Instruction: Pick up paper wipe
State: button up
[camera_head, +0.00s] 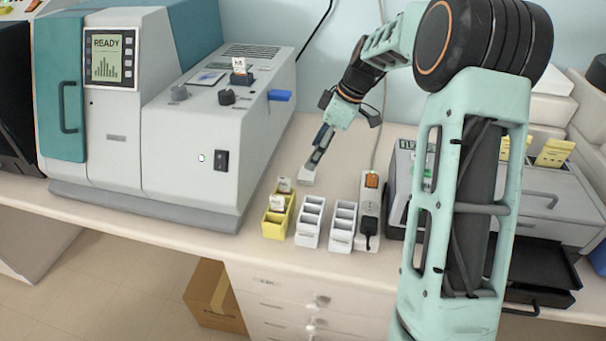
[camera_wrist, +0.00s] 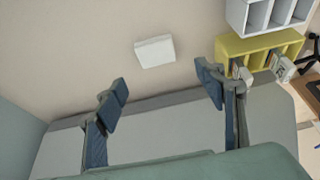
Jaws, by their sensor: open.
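The paper wipe (camera_head: 307,177) is a small white, flat, square-looking pad on the bench. It lies behind the small racks, to the right of the large grey machine. It also shows in the wrist view (camera_wrist: 154,51), above the gap between the fingers. My gripper (camera_head: 319,150) points down toward the wipe from above and behind it in the head view. In the wrist view my gripper (camera_wrist: 163,83) has its two blue-grey fingers wide apart with nothing between them. The wipe looks apart from both fingers; the exact height above it is hard to tell.
A yellow rack (camera_head: 275,223) holding slides and two white racks (camera_head: 308,228) (camera_head: 342,232) stand in front of the wipe. A power strip (camera_head: 368,208) lies to their right. The grey machine (camera_head: 212,150) stands close on the left. Bare bench (camera_head: 275,165) surrounds the wipe.

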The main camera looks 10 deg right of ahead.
aim_at(304, 173)
jog(key=x, duration=0.7)
jog(key=shift+d+f+p, duration=0.15)
jog(key=shift+f+p, duration=0.1)
jog(key=shift+p, duration=0.05)
jog(key=shift+c, duration=0.5)
jog(key=c, duration=0.7)
